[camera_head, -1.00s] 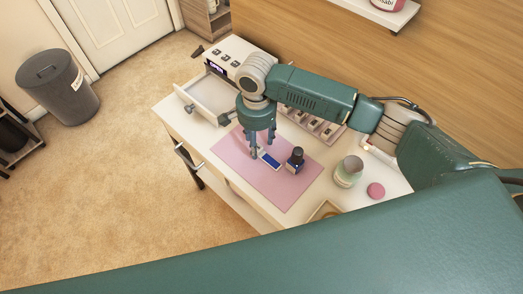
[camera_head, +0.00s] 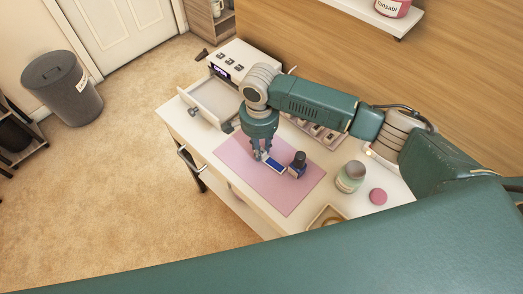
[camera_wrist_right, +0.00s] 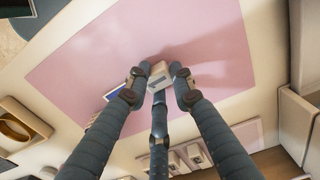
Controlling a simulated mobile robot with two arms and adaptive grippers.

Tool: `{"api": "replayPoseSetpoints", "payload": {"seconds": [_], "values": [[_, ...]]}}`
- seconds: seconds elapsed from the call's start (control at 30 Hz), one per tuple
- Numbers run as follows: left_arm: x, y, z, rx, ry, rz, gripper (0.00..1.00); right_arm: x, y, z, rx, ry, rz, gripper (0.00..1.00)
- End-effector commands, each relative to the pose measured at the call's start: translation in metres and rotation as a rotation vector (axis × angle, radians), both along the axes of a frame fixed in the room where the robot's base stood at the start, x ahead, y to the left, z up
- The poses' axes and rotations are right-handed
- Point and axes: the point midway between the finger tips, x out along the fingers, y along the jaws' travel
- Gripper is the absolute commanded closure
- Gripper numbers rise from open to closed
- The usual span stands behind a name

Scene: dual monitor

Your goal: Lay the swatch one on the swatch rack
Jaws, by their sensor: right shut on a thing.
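A small swatch with a white end and a blue face (camera_head: 275,165) is at the middle of the pink mat in the head view. My right gripper (camera_head: 262,155) points down over the mat and is shut on the swatch's white end. In the right wrist view a white piece (camera_wrist_right: 158,74) sits between the fingertips, and a bit of blue shows beside the left finger. Whether the swatch touches the mat I cannot tell. The swatch rack (camera_head: 325,134), with several swatches, stands behind the mat, partly hidden by my right arm. My left gripper is not in view.
The pink mat (camera_head: 290,198) lies on a white table. A jar (camera_head: 350,177), a pink lid (camera_head: 378,196) and a tray (camera_head: 315,222) are at the right. An open drawer (camera_head: 212,100) is at the left.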

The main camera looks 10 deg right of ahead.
Motion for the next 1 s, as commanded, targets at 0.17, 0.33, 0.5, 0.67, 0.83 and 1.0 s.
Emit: {"api": "replayPoseSetpoints", "payload": {"seconds": [0.17,0.33,0.5,0.67,0.83,1.0], "values": [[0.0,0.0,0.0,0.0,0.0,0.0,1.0,0.001,0.001,0.013,0.002,-0.003,0.0,0.95],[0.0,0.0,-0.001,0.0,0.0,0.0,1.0,0.001,0.001,0.04,0.003,-0.003,0.001,0.95],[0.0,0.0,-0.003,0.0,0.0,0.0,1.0,0.002,0.001,0.079,0.003,-0.005,0.0,0.95],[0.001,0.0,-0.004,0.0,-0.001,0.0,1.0,0.002,0.001,0.119,0.003,-0.005,0.001,0.95],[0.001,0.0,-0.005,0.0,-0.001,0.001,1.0,0.002,0.001,0.157,0.003,-0.005,0.0,0.95],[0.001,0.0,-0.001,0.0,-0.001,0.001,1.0,0.001,0.0,0.185,-0.001,-0.003,0.0,0.95]]}}
